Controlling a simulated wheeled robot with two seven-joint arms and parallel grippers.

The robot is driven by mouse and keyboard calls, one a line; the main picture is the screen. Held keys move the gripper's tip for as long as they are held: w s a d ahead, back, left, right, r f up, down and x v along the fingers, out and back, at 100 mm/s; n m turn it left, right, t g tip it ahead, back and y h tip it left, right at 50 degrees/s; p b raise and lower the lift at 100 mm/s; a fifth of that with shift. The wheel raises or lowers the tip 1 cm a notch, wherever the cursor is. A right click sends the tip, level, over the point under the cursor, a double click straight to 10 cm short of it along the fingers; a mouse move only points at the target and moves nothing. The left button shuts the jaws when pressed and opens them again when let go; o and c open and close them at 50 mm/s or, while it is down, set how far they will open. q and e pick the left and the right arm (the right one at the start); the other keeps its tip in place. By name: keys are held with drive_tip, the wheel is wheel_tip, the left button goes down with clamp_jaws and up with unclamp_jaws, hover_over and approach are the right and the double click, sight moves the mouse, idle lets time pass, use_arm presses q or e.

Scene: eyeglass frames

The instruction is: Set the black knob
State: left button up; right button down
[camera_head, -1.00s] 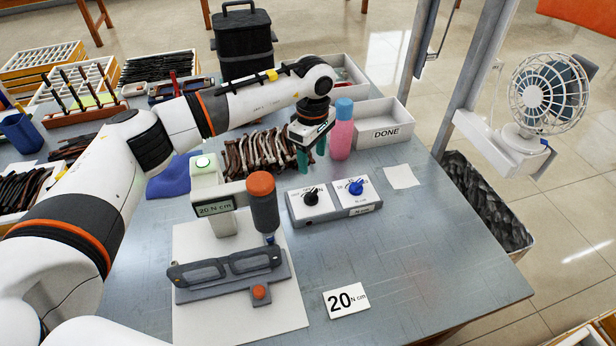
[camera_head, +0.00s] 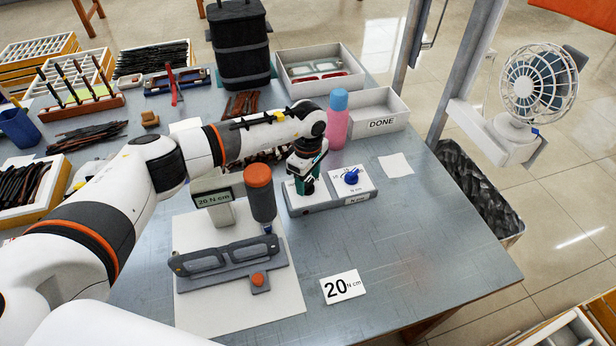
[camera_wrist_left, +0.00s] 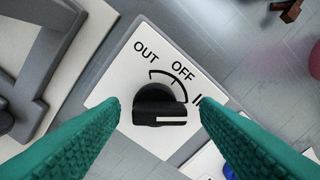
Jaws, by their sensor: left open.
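The black knob (camera_wrist_left: 158,104) sits on a white plate (camera_wrist_left: 120,75) marked OUT, OFF and a third label partly hidden by a finger. Its white line points right in the wrist view, toward the side of that hidden label. My left gripper (camera_head: 306,184) is open over the knob. Its green fingertips stand on either side of the knob, with gaps showing on both sides in the wrist view. In the head view the gripper largely covers the knob. My right gripper is not in view.
A blue knob (camera_head: 351,177) is beside the black one on the same grey box. An orange-topped driver (camera_head: 260,190) and the glasses fixture (camera_head: 225,262) are left of it. A pink bottle (camera_head: 336,125) stands close behind.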

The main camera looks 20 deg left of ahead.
use_arm(q)
drive_tip(key=c, duration=1)
drive_tip(key=shift+n+b, duration=0.3)
drive_tip(key=shift+n, duration=0.1)
drive_tip(key=shift+n+b, duration=0.35)
drive_tip(key=shift+n, duration=0.25)
drive_tip(key=shift+a+n+b, duration=0.1)
drive_tip(key=shift+n+b, duration=0.45)
drive_tip(key=shift+n, duration=0.65)
drive_tip(key=n+b, duration=0.1)
drive_tip(key=n, duration=0.4)
drive_tip(key=shift+r+n, duration=0.1)
drive_tip(key=shift+n, duration=0.2)
drive_tip(key=o, duration=1)
